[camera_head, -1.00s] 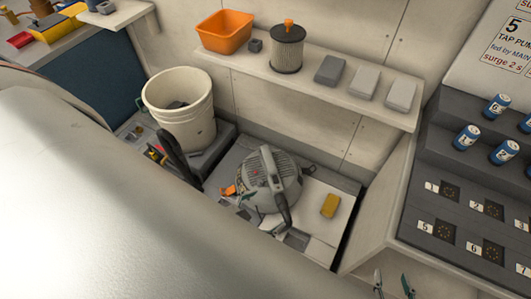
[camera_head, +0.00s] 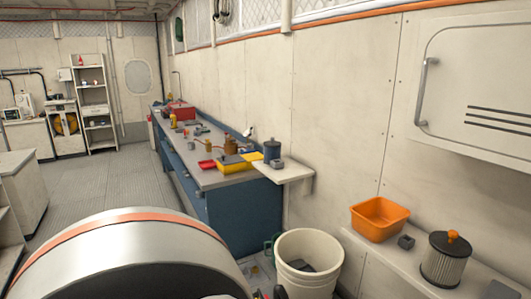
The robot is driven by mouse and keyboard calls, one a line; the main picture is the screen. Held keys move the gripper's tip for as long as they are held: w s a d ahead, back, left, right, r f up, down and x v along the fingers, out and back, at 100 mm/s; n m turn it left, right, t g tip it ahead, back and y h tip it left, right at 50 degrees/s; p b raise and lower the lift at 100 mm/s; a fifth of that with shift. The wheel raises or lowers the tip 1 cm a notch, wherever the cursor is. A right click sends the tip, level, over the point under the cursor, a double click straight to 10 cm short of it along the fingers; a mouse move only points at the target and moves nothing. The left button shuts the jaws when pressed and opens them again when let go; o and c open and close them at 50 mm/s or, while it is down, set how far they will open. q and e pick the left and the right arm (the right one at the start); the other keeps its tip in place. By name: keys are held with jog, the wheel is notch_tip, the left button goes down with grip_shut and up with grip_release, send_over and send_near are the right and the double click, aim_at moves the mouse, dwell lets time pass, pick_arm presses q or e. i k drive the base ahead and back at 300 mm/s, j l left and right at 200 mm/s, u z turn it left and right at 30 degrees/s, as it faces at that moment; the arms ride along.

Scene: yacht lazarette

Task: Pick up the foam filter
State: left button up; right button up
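I cannot tell for sure which thing is the foam filter. A pleated dark cartridge with an orange knob (camera_head: 445,262) stands upright on the wall shelf at the lower right. A small dark grey block (camera_head: 406,242) lies to its left on the shelf. Another grey block (camera_head: 499,290) is cut off by the bottom edge. A grey piece (camera_head: 299,265) lies inside the white bucket (camera_head: 309,242) at the bottom.
An orange bin (camera_head: 379,219) sits on the wall shelf. A blue workbench (camera_head: 240,206) with red and yellow trays runs along the wall, with a small side shelf (camera_head: 285,171) at its near end. Open floor (camera_head: 110,180) lies left of the bench.

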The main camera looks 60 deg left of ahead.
aim_at(271, 148)
jog(key=j+u, duration=0.1)
jog(key=u, duration=1.2)
jog(key=l+u, duration=0.15)
jog(key=u, duration=0.55)
jog(key=k, duration=0.4)
jog(key=k+z, duration=0.15)
jog(key=z, duration=0.3)
jog(key=k+l+z, duration=0.1)
jog(key=z, duration=0.4)
jog(key=j+z, duration=0.1)
jog(key=z, duration=0.7)
jog(key=j+z, duration=0.15)
jog(key=z, duration=0.25)
jog(key=i+j, duration=0.1)
jog(key=j, duration=1.4)
jog(key=i+j, duration=0.1)
jog(key=j, duration=1.45)
